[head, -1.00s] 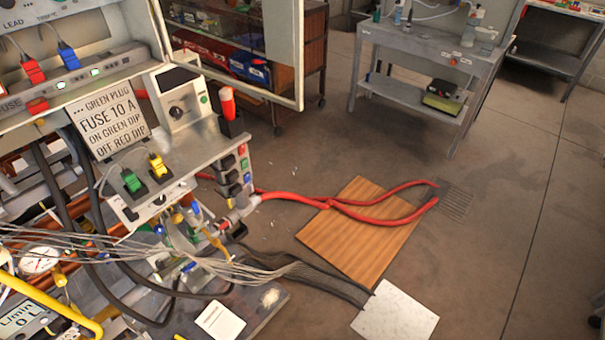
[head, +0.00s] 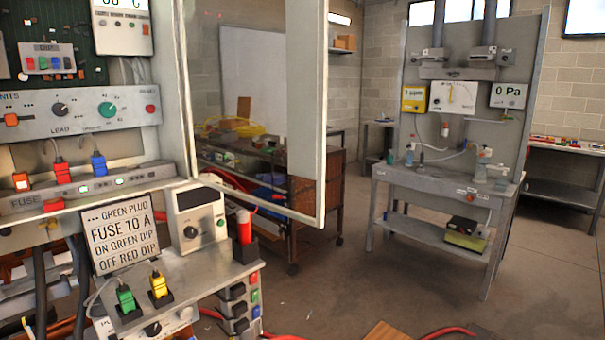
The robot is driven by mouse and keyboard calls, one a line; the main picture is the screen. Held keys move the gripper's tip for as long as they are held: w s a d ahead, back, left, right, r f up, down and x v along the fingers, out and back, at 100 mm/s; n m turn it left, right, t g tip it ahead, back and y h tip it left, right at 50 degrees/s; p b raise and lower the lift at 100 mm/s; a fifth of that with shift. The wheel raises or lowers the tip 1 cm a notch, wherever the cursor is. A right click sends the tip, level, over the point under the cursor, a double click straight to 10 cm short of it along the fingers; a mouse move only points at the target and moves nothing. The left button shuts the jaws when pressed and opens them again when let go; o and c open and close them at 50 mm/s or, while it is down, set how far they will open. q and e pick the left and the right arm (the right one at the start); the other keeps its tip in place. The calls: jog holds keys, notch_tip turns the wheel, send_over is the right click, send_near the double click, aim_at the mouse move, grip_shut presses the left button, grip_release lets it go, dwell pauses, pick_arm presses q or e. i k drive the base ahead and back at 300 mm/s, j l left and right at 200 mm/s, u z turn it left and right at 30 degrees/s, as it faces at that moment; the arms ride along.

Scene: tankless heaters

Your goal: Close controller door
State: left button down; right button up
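The controller cabinet (head: 75,117) stands at the left of the head view with its front open, showing knobs, plugs and a green circuit board. Its controller door (head: 306,112), a pale frame around a clear pane, stands swung open on the cabinet's right side. Through the pane I see the room behind. The top of the door is cut off by the picture edge. Neither of my grippers shows in the head view.
Below the cabinet, a ledge holds a sign (head: 121,232), a grey box with a dial (head: 195,219), and green and yellow plugs. A dark shelf cart (head: 318,205) stands behind the door. A grey workbench (head: 445,184) stands at right. Open floor lies between.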

aim_at(308, 21)
jog(key=u, duration=0.9)
jog(key=i+l+u, duration=0.1)
jog(key=l+u, duration=0.3)
jog(key=l, duration=0.2)
jog(key=l+u, duration=0.45)
jog(key=l, duration=0.2)
jog(key=l+u, duration=0.4)
jog(key=l, duration=0.2)
jog(key=i+l, duration=0.1)
jog(key=l, duration=0.15)
jog(key=i+l, duration=0.1)
jog(key=l, duration=0.15)
